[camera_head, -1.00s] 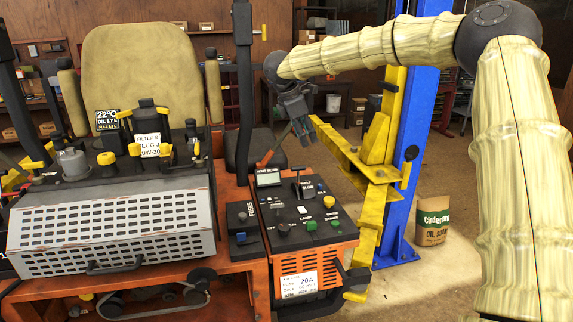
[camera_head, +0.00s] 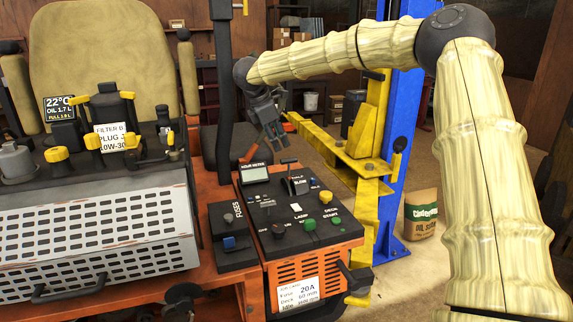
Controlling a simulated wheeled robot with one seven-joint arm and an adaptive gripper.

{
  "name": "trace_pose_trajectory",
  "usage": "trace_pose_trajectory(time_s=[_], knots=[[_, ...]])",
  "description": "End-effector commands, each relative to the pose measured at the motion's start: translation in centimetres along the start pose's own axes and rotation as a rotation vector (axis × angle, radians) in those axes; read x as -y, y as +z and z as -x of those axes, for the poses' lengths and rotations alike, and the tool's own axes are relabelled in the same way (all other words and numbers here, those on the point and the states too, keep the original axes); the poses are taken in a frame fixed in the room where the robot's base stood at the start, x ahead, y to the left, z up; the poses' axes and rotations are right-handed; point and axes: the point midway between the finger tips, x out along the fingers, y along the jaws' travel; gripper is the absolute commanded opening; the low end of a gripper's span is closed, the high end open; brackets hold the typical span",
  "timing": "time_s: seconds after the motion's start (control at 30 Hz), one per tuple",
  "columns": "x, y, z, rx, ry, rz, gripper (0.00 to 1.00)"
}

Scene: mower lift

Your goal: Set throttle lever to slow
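The throttle lever (camera_head: 290,172) is a short dark lever with a flat top. It stands up from a slot in the black control panel (camera_head: 322,233), beside a small label that seems to read FULL and SLOW. My gripper (camera_head: 274,143) hangs above and behind the panel, pointing down, with its tips a little up and left of the lever. It looks apart from the lever and holds nothing that I can see. The gap between its fingers is too small and dark to read.
An hour meter (camera_head: 255,174), a red-handled lever (camera_head: 249,151), a green knob (camera_head: 309,224) and a yellow knob (camera_head: 326,197) crowd the panel. A dark upright post (camera_head: 222,100) stands left of my gripper. A yellow lift arm (camera_head: 340,150) and blue column (camera_head: 399,150) stand right.

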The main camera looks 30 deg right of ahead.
Motion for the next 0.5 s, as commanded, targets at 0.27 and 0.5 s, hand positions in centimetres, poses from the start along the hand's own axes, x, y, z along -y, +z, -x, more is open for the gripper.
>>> trace_pose_trajectory(time_s=[0.27, 0.5], knots=[[0.1, 0.3, -3.7, 0.0, -0.004, 0.0, 0.39], [0.1, 0.4, -7.5, 0.0, -0.004, -0.001, 0.39]])
